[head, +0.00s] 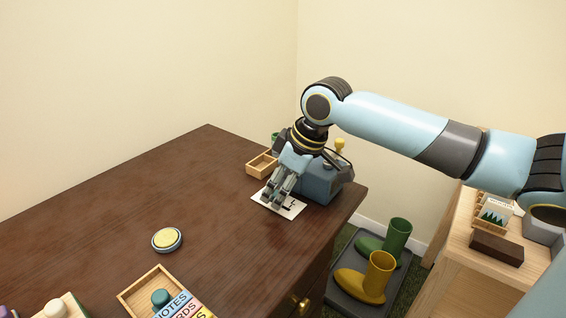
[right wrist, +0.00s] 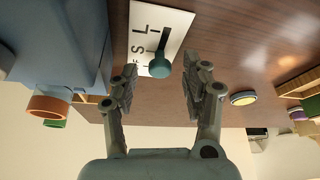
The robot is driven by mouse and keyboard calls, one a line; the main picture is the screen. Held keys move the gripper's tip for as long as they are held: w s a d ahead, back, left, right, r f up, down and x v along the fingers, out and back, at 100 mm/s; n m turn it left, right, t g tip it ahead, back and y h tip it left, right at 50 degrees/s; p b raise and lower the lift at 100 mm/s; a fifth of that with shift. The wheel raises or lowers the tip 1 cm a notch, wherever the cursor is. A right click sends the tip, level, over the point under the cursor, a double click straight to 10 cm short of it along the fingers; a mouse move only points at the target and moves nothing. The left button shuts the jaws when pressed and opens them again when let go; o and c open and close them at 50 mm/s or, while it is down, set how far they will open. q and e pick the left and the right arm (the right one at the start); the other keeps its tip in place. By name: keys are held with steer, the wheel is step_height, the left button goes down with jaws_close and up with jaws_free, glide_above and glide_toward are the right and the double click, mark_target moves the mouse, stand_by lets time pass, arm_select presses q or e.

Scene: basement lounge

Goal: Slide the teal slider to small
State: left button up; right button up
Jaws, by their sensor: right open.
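The teal slider (right wrist: 159,67) is a round knob on a white panel (right wrist: 178,22) with a dark slot and black letters, among them an L and an S. In the right wrist view the knob is at the lower end of the slot, farthest from the L. My right gripper (right wrist: 158,85) is open, one finger on each side of the knob's line, with no contact visible. In the head view the right gripper (head: 274,193) points down over the panel (head: 292,209) and hides the knob. My left gripper is not in view.
A blue-grey machine (head: 320,184) stands right behind the panel, with a small wooden tray (head: 262,165) to its left. A round yellow-topped disc (head: 166,240) and a wooden box (head: 135,293) are nearer. The table's middle is clear; its right edge is close.

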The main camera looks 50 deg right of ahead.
steer(key=v, duration=1.2)
steer(key=shift+w, duration=0.1)
stand_by(0.4)
